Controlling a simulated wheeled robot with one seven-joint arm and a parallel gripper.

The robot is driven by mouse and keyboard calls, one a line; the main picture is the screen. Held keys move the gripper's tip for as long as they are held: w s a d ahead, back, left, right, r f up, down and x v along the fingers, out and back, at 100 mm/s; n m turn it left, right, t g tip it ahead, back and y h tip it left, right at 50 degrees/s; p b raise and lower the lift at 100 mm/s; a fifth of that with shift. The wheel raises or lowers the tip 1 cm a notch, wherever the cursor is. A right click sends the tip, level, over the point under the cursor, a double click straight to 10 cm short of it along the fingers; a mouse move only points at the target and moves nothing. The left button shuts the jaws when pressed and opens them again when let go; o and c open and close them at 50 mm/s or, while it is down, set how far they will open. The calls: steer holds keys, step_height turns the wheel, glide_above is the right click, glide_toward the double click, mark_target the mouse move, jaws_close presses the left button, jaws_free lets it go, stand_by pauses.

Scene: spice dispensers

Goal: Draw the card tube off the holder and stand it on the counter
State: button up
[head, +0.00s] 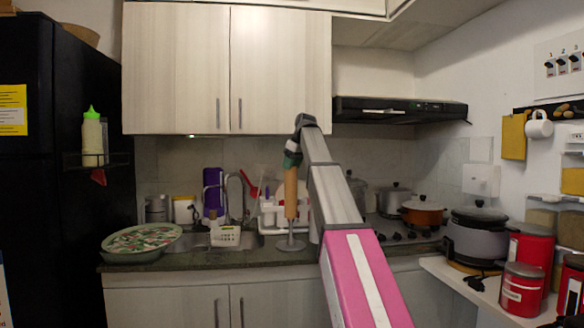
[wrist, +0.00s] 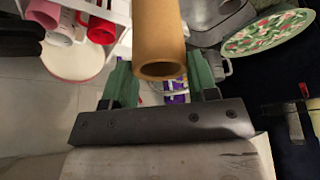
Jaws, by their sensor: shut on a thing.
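The card tube (head: 291,194) is a plain brown cylinder, upright in the head view over the counter by the sink. My gripper (head: 292,158) is shut on its upper end, with the arm reaching in from the right. A short grey post shows below the tube's lower end, above the round grey base of the holder (head: 290,244) on the counter. I cannot tell how much post is inside the tube. In the wrist view the tube (wrist: 159,35) shows its hollow near end between my green fingers (wrist: 160,84).
A patterned oval dish (head: 142,239) lies left of the sink on the counter (head: 262,257). A white dish rack (head: 272,212) stands behind the tube. Pots (head: 421,214) are on the hob to the right. Counter room around the holder is narrow.

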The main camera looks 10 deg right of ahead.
step_height(320, 180, up, 16)
steer(key=shift+f, duration=0.25)
stand_by(6.7)
